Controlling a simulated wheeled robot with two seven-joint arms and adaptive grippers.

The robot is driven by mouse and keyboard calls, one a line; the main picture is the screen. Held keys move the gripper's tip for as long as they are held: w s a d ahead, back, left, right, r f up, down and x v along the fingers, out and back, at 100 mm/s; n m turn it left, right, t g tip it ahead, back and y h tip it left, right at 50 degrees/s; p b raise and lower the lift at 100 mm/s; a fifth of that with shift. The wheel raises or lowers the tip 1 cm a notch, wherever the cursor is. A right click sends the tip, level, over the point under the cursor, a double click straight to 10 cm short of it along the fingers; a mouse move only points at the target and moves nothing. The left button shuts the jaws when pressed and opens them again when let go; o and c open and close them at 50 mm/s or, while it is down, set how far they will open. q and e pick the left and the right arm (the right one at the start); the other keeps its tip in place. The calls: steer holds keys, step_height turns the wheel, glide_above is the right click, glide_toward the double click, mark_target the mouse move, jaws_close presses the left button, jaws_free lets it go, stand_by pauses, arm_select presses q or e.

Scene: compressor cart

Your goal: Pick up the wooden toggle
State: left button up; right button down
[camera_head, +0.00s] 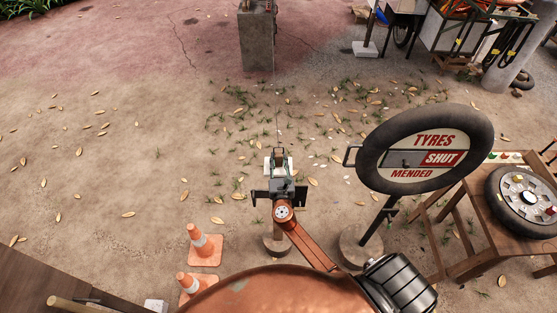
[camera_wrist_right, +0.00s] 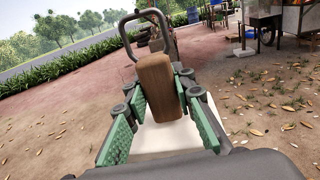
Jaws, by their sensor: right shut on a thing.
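The wooden toggle (camera_wrist_right: 157,85) is a brown, rounded wooden block in the right wrist view. It stands between the fingers of my right gripper (camera_wrist_right: 160,100), which is shut on it. In the head view my right gripper (camera_head: 279,164) is near the middle, and the toggle is too small to make out there. A white surface (camera_wrist_right: 165,137) lies just below the toggle in the wrist view. A dark metal loop handle (camera_wrist_right: 128,35) rises behind the toggle. My left gripper is not in view.
A grey concrete post (camera_head: 256,42) stands ahead, with a thin line running from it toward my right gripper. A tyre sign (camera_head: 425,150) and a wooden table (camera_head: 510,225) are on the right. Traffic cones (camera_head: 205,246) are at lower left. The leafy ground at left is clear.

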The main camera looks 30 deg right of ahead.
step_height(320, 180, up, 3)
steer(key=shift+f, duration=0.2)
steer(key=s+a+r+p, duration=0.1)
steer(key=s+a+r, duration=0.2)
steer(key=s+r, duration=0.2)
steer(key=s+a+r+p, duration=0.1)
steer(key=s+a+r, duration=0.1)
steer(key=s+r, duration=0.3)
steer(key=v, duration=0.3)
steer(key=shift+d+p, duration=0.3)
steer(key=shift+p, duration=0.1)
